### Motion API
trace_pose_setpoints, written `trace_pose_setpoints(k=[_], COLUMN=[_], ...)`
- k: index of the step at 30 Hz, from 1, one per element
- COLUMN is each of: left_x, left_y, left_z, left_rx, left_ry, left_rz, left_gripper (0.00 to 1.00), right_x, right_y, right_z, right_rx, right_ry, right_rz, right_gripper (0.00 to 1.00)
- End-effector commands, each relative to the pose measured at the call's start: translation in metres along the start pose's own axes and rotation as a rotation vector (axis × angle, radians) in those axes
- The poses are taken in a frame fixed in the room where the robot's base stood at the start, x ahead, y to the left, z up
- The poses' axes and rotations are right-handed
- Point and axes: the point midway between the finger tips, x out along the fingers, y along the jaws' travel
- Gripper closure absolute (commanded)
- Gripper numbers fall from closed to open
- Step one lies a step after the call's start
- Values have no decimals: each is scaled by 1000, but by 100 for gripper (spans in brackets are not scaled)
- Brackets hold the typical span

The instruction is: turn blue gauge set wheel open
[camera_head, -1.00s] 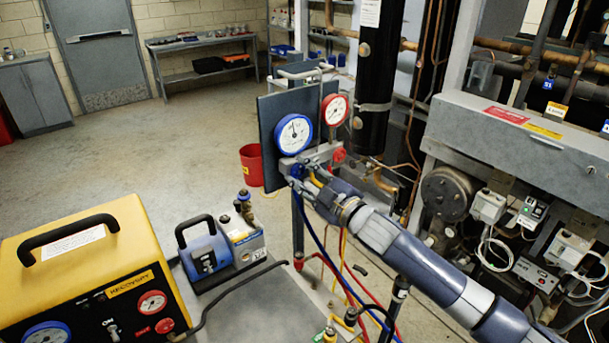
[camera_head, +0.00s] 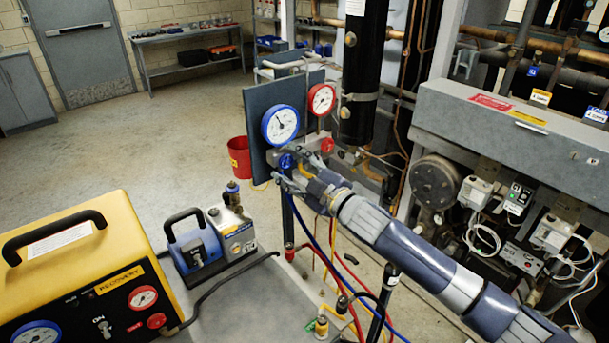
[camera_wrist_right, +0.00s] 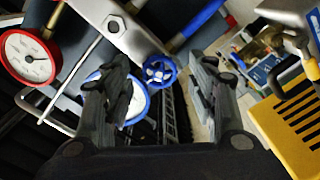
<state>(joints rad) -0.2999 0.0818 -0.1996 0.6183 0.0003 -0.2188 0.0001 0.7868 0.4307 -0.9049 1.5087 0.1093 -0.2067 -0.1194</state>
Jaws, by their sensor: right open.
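The gauge set hangs on a dark panel (camera_head: 258,108). Its blue gauge (camera_head: 280,125) and red gauge (camera_head: 321,100) sit above a manifold with a blue wheel (camera_head: 286,162) and a red wheel (camera_head: 327,145). My right gripper (camera_head: 283,177) is close to the blue wheel. In the right wrist view the blue wheel (camera_wrist_right: 159,71) shows between the spread fingers of my right gripper (camera_wrist_right: 165,90), with a gap on each side. The blue gauge (camera_wrist_right: 135,105) is partly hidden behind a finger there. My left gripper is not in view.
A yellow recovery machine (camera_head: 75,262) and a blue vacuum pump (camera_head: 195,250) stand on the grey cart at the lower left. Hoses hang below the manifold. A black vertical cylinder (camera_head: 361,75) and the compressor rack stand to the right. A red bucket (camera_head: 239,157) is behind.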

Motion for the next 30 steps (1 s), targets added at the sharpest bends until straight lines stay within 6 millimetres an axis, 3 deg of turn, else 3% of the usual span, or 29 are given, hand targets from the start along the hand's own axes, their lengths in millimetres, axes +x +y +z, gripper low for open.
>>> trace_pose_setpoints(k=[18,24,30], left_x=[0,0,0], left_y=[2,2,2], left_z=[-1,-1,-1], left_rx=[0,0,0], left_ry=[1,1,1], left_rz=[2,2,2], left_gripper=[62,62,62], right_x=[-102,-116,-116], right_y=[-1,-1,-1], right_z=[2,1,1], right_rx=[0,0,0], right_ry=[-4,-2,-2], right_rz=[-2,-2,-1], right_gripper=[47,47,47])
